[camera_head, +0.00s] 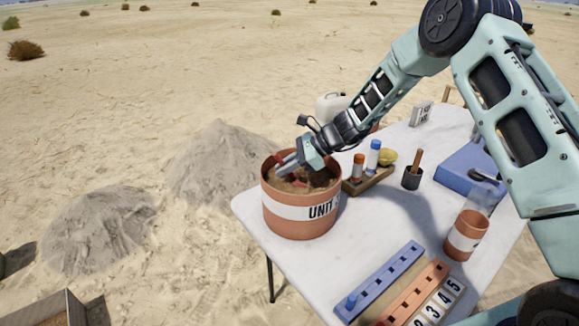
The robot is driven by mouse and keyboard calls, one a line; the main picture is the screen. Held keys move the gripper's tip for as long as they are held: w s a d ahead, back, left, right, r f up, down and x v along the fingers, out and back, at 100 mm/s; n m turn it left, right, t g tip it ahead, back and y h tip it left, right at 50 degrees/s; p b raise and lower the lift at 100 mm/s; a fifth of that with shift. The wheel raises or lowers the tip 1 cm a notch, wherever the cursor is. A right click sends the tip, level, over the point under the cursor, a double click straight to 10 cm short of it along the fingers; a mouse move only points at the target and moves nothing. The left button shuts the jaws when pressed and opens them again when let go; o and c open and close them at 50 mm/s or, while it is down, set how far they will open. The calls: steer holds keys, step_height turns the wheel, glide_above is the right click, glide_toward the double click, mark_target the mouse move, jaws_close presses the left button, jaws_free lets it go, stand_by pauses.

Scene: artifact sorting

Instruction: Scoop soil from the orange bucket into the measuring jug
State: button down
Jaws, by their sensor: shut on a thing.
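The orange bucket (287,218), with a white band lettered "UNIT", stands at the table's left corner with brown soil (318,181) inside. My gripper (286,164) reaches down into the bucket's mouth from the upper right. It is shut on a small red tool, apparently the scoop (298,181); its lower part is hard to make out against the soil. A clear container, possibly the measuring jug (478,197), stands at the table's right, partly behind an orange cup (464,238) with a white band. I cannot see any markings or contents in it.
Blue (380,282) and orange (412,292) slotted strips lie in front. The white tabletop (375,228) between is clear.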

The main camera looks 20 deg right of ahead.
steer(key=shift+a, duration=0.3)
steer(key=shift+r+p, duration=3.45)
steer(key=shift+r, duration=1.15)
steer(key=h+p, duration=0.2)
steer(key=p, duration=0.1)
steer(key=shift+a+f, duration=0.1)
steer(key=shift+a, duration=0.3)
steer(key=h+p, duration=0.1)
steer(key=p, duration=0.3)
steer(key=shift+a+h, duration=0.4)
steer(key=h+p, duration=0.1)
steer(key=p, duration=0.1)
steer(key=h+p, duration=0.1)
steer(key=p, duration=0.2)
steer(key=shift+a+f+n+p, duration=0.15)
steer(key=shift+a+n+p, duration=0.15)
steer(key=shift+a, duration=0.1)
steer(key=shift+f, duration=0.15)
